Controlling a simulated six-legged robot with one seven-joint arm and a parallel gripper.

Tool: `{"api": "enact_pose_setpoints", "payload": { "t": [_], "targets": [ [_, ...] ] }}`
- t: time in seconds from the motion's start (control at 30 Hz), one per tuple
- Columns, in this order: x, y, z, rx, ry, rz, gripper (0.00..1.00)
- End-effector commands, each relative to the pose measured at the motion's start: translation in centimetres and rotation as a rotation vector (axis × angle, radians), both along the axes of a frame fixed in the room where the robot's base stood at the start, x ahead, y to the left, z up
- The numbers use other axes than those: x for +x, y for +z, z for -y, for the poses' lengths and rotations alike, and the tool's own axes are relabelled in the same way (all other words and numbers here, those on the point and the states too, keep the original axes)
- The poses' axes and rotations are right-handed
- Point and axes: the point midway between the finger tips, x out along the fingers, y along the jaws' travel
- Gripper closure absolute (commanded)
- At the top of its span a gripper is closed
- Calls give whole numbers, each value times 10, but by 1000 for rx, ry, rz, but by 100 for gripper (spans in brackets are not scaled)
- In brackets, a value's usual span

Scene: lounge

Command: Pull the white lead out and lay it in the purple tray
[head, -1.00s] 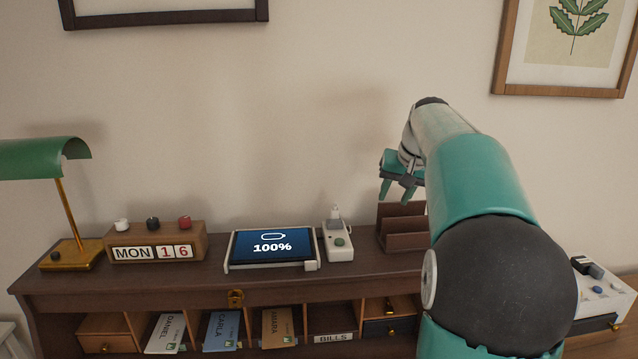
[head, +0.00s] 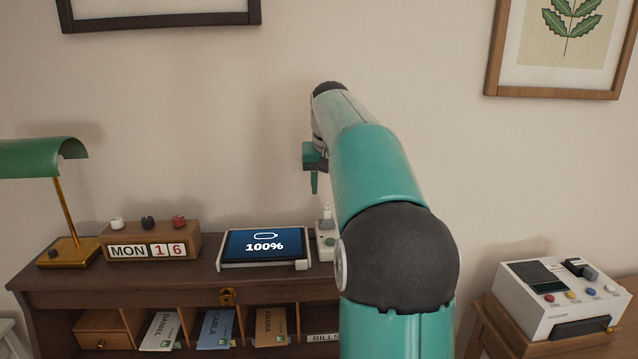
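A small white plug (head: 327,214), which looks like the white lead's end, stands upright at the back of a pale box (head: 326,240) on the desk. My arm partly covers the box. A cable from the plug cannot be made out. A white block also shows at the tablet's lower right corner (head: 302,265). My gripper (head: 315,182) is in the air above the plug, pointing down and apart from it. One finger shows; my arm hides the other. It holds nothing that I can see. No purple tray is in view.
The tablet (head: 262,246) reads 100%. A calendar block (head: 150,246) and green lamp (head: 66,215) stand to its left. Pigeonholes with envelopes (head: 215,328) are below. A white machine (head: 560,300) stands on a side table at right. My arm hides the desk's right part.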

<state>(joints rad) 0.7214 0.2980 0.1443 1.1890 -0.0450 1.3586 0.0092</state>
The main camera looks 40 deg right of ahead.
Motion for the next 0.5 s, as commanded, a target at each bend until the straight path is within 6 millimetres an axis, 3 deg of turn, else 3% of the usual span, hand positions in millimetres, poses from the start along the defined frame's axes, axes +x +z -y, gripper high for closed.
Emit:
{"api": "enact_pose_setpoints", "payload": {
  "t": [0.5],
  "targets": [
    [8,-45,12,0,-7,-1,62]
  ]
}}
